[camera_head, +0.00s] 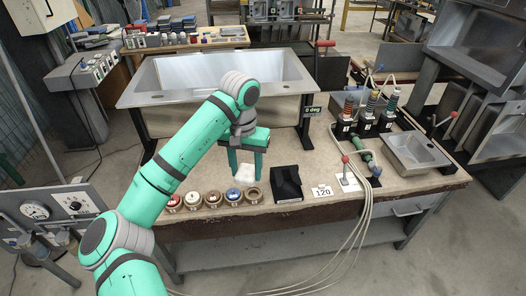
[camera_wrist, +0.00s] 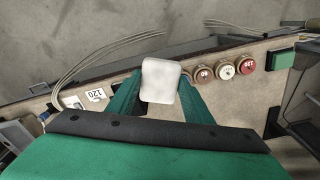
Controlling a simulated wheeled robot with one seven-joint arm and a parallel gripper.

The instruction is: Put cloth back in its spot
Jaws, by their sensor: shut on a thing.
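A small white cloth (camera_head: 245,173) shows between the green fingers of my gripper (camera_head: 246,172), above the brown worktop (camera_head: 400,184). In the wrist view the cloth (camera_wrist: 160,80) is a pale block between the two fingertips of my gripper (camera_wrist: 160,92). My gripper is shut on the cloth and points down, behind the row of round pots. Whether the cloth touches the worktop is hard to tell. No marked spot for the cloth can be made out.
Several round pots with coloured tops (camera_head: 212,199) line the front edge. A black holder (camera_head: 287,183) and a "120" card (camera_head: 322,191) stand to their right. A large metal sink (camera_head: 160,93) is behind. Several coiled-top bottles (camera_head: 366,115) and a small basin (camera_head: 416,152) are at right.

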